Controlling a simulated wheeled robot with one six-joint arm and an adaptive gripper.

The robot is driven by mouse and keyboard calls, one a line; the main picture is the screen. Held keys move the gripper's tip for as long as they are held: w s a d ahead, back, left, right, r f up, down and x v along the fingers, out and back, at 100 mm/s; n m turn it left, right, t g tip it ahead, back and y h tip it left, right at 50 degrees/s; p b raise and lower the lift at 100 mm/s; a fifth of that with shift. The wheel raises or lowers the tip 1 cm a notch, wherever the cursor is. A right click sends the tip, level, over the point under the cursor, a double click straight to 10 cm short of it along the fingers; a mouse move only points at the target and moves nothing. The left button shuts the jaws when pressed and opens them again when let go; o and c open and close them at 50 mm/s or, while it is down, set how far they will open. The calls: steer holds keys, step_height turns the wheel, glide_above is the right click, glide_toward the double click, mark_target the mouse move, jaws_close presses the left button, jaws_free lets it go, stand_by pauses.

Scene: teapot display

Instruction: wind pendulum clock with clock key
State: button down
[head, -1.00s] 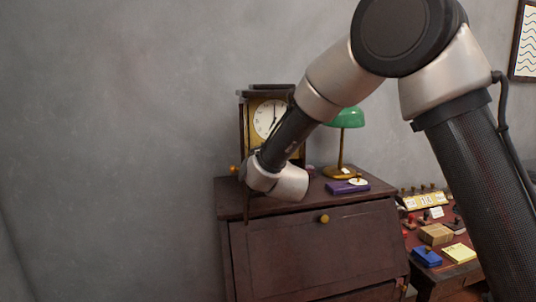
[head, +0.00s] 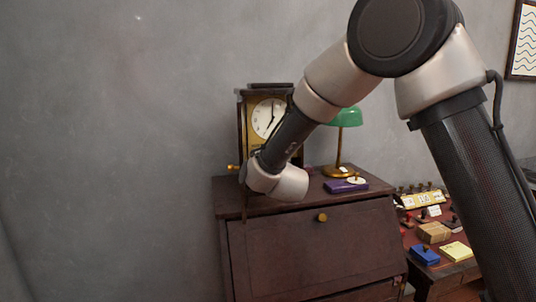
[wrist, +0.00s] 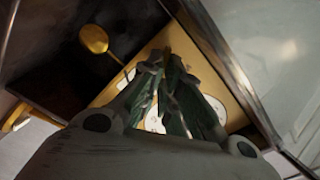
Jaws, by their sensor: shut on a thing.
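The pendulum clock (head: 267,118) stands on the dark cabinet, with its white dial facing out. In the wrist view its brass plate (wrist: 215,65) and parts of the white dial (wrist: 214,107) show close behind my fingers, and a gold disc on a rod (wrist: 94,39), like the pendulum, hangs at upper left. My gripper (wrist: 166,72) is at the clock's front, its dark fingers shut. The clock key between the fingers is mostly hidden, so its fit in the clock cannot be told. In the head view my wrist covers the clock's lower front.
A small gold piece (head: 233,168) sticks out left of the clock's base. A green lamp (head: 346,117) and a purple box (head: 346,186) stand to the right on the cabinet (head: 300,250). A lower desk at right holds a blue item (head: 425,255) and yellow notes (head: 456,251).

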stand_by(0.4)
steer(key=c, duration=1.6)
jaws_free()
steer(key=shift+c, duration=0.2)
steer(key=shift+s, duration=0.1)
steer(key=v, duration=1.2)
steer(key=shift+r, duration=0.15)
